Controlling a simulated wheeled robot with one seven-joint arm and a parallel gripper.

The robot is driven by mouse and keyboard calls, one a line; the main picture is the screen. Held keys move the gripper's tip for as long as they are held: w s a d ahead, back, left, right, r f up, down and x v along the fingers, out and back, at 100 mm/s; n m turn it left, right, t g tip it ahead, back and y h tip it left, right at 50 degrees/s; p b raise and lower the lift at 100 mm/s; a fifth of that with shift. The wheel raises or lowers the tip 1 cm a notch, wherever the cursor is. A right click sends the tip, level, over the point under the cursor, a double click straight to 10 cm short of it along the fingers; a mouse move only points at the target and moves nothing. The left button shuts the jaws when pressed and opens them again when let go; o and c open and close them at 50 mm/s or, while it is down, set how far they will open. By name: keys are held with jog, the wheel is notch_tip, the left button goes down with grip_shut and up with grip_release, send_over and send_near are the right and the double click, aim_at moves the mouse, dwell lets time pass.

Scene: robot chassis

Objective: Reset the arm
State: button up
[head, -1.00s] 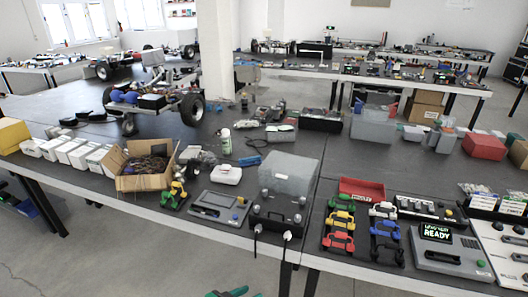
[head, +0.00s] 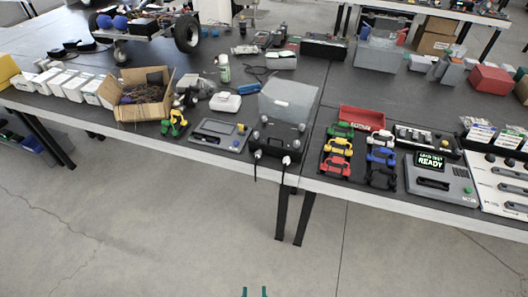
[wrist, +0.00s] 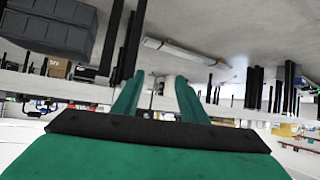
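My gripper (head: 255,292) shows at the bottom edge of the head view as two green fingertips set apart, over the bare floor in front of the table. In the wrist view my gripper (wrist: 155,95) has two green fingers spread apart with nothing between them. It is open, empty and clear of the table. The rest of my arm is hidden in the head view.
A long dark table (head: 130,187) spans the view. On it are a cardboard box (head: 125,113), a clear-lidded case (head: 288,100), a red tray (head: 361,118), colored toy-like cars (head: 337,146) and a tester reading "READY" (head: 440,185). The floor (head: 180,240) in front is free.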

jog(key=s+d+r+t, duration=0.3)
jog(key=s+r, duration=0.9)
jog(key=r, duration=0.5)
jog(key=shift+t, duration=0.3)
dwell(0.8)
